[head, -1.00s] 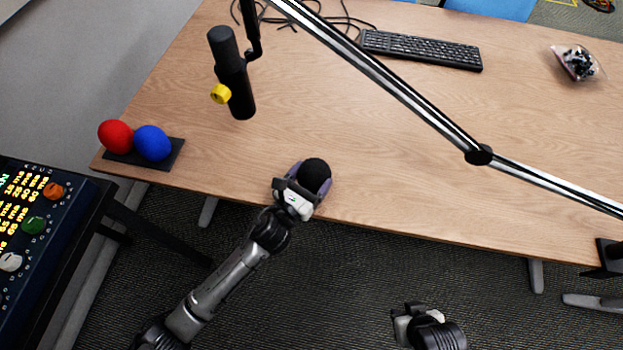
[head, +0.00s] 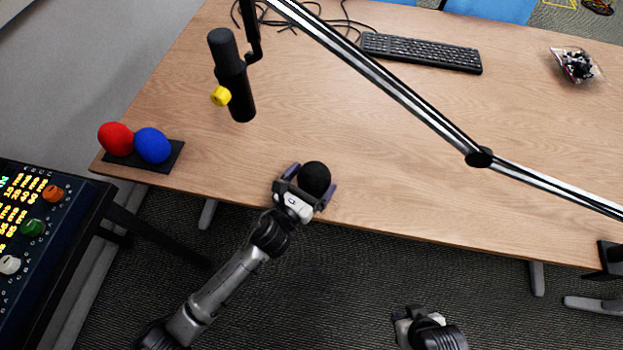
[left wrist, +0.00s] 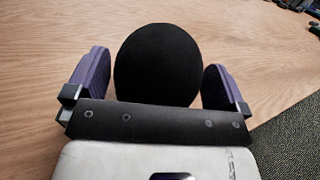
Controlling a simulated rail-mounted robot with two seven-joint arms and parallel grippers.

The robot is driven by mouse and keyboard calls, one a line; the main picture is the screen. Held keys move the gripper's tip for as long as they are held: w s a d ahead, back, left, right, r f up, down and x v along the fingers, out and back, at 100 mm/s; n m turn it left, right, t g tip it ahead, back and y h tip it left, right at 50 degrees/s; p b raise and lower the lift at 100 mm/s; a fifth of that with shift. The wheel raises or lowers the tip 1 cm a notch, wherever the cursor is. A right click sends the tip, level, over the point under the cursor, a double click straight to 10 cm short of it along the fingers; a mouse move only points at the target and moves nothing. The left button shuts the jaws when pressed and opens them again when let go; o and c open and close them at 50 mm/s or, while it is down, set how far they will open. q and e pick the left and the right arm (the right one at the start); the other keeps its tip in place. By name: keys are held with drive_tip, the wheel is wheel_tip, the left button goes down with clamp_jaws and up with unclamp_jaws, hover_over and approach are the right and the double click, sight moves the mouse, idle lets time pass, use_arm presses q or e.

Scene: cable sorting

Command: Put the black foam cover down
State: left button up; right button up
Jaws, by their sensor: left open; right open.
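The black foam cover (head: 315,177) is a round black ball at the table's front edge, left of centre. It also shows in the left wrist view (left wrist: 157,65). My left gripper (head: 308,184) is open around it, with one purple finger on each side. My right gripper (head: 405,318) is open and empty, low in the head view, over the floor in front of the table.
A black microphone (head: 232,75) with a yellow knob hangs from a boom arm (head: 390,90) crossing above the table (head: 420,170). Red (head: 116,138) and blue (head: 153,145) foam covers sit on a black pad at the left. A keyboard (head: 420,51) and a clear bag (head: 577,65) lie farther back.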

use_arm(q)
drive_tip(key=p+v, duration=0.1)
drive_tip(key=v, duration=1.1)
drive_tip(key=shift+p, duration=0.4)
drive_tip(key=s+a+f+n+g+y, duration=0.15)
drive_tip(key=a+n+y, duration=0.35)
drive_tip(key=n, duration=0.6)
drive_tip(key=s+a+f+n+g+y, duration=0.1)
drive_tip(key=s+a+f+n+y, duration=0.25)
drive_tip(key=n, duration=0.75)
drive_tip(key=s+a+f+n+g, duration=0.1)
drive_tip(key=s+a+n+g, duration=0.2)
drive_tip(key=s+n, duration=0.4)
drive_tip(key=s+a+f+n+g+y, duration=0.1)
drive_tip(key=s+a+n+g, duration=0.2)
drive_tip(key=s+n+g, duration=0.3)
drive_tip(key=s+n, duration=0.2)
drive_tip(key=n, duration=0.3)
drive_tip(key=shift+n, duration=0.3)
drive_tip(key=shift+r, duration=0.15)
